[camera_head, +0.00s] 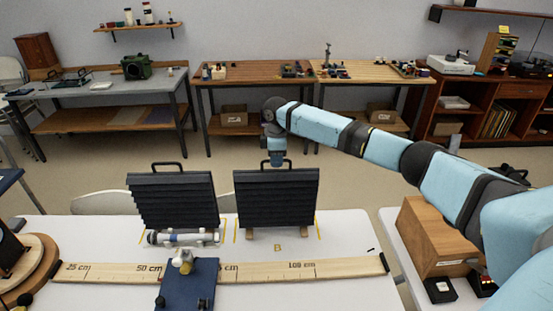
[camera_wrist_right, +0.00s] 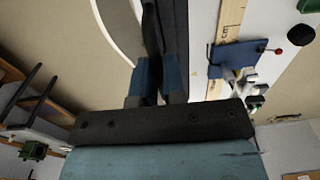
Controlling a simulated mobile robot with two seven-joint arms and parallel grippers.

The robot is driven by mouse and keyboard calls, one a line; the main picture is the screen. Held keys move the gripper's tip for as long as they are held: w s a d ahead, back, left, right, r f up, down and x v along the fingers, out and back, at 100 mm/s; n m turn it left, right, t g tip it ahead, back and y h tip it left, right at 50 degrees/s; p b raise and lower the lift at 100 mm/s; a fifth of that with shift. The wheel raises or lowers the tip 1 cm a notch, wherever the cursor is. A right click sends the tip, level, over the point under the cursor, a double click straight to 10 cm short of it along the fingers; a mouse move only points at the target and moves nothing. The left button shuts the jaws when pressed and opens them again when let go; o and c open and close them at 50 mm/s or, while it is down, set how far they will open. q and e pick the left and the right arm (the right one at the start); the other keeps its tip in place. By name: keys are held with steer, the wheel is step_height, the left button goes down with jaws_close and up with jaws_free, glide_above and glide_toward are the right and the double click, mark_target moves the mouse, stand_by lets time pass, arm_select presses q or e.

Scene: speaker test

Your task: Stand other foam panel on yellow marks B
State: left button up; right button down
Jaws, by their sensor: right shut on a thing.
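The black ribbed foam panel (camera_head: 277,205) on the right is upright between two yellow lines, just behind the yellow letter B (camera_head: 277,247). Its feet appear at table level; I cannot tell whether they bear its weight. My right gripper (camera_head: 277,161) is above it, shut on its top handle. In the wrist view, the right gripper's blue fingers (camera_wrist_right: 158,78) close around the dark handle, with the panel (camera_wrist_right: 178,25) beyond. The other foam panel (camera_head: 175,203) stands upright to the left, its own handle free. My left gripper is not in view.
A wooden ruler (camera_head: 340,268) runs along the white table (camera_head: 350,235). A silver cylindrical device (camera_head: 182,238) and a blue plate (camera_head: 190,280) stand before the left panel. A wooden speaker box (camera_head: 435,235) is at right. The table right of the held panel is mostly clear.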

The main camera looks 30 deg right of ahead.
steer(key=shift+f, duration=0.1)
steer(key=c, duration=1.2)
jaws_free()
